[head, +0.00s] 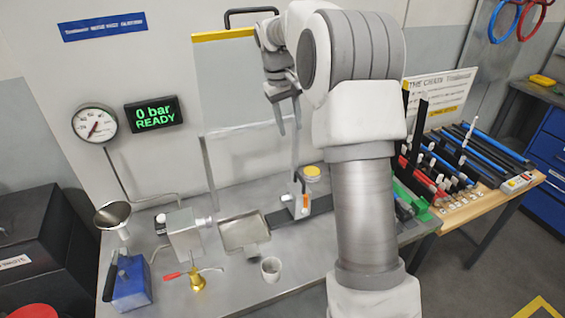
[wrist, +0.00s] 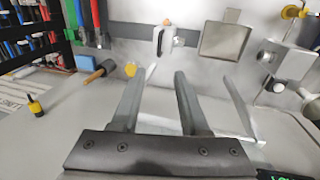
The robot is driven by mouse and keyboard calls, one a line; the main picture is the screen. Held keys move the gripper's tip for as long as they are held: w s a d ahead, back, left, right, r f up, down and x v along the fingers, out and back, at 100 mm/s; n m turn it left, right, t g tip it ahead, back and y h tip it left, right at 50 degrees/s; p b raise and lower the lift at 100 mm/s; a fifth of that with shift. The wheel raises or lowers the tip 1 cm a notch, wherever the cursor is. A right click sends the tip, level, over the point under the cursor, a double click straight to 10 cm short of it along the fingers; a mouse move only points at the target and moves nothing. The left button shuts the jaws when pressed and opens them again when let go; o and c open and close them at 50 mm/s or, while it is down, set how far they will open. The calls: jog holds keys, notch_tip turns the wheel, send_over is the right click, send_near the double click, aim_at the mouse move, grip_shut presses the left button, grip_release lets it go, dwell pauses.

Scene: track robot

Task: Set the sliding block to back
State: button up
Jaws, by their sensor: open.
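The sliding block (head: 300,203) is a small light-grey upright piece with an orange mark. It sits on a dark rail (head: 279,219) that runs across the bench. The block also shows at the top middle of the wrist view (wrist: 163,41). My gripper (head: 290,126) hangs above and behind the block, fingers pointing down. The fingers are open and empty, apart from the block, and also show in the wrist view (wrist: 164,75). My arm hides the right part of the rail in the head view.
A metal tray (head: 243,233), a cup (head: 270,269) and a brass valve (head: 197,281) stand left of the block. A yellow-capped piece (head: 311,172) is close behind it. A thin-framed upright panel (head: 238,160) stands near the wall. A crowded rack (head: 470,160) is at right.

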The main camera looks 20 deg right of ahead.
jog(key=p, duration=0.2)
send_near(300, 176)
jog(key=f, duration=0.2)
jog(key=d+f, duration=0.1)
jog(key=f, duration=0.4)
jog(key=shift+d+f, duration=0.15)
jog(key=shift+f, duration=0.2)
jog(key=shift+c, duration=0.3)
grip_shut()
jog(key=shift+w+d, duration=0.1)
dwell(0.7)
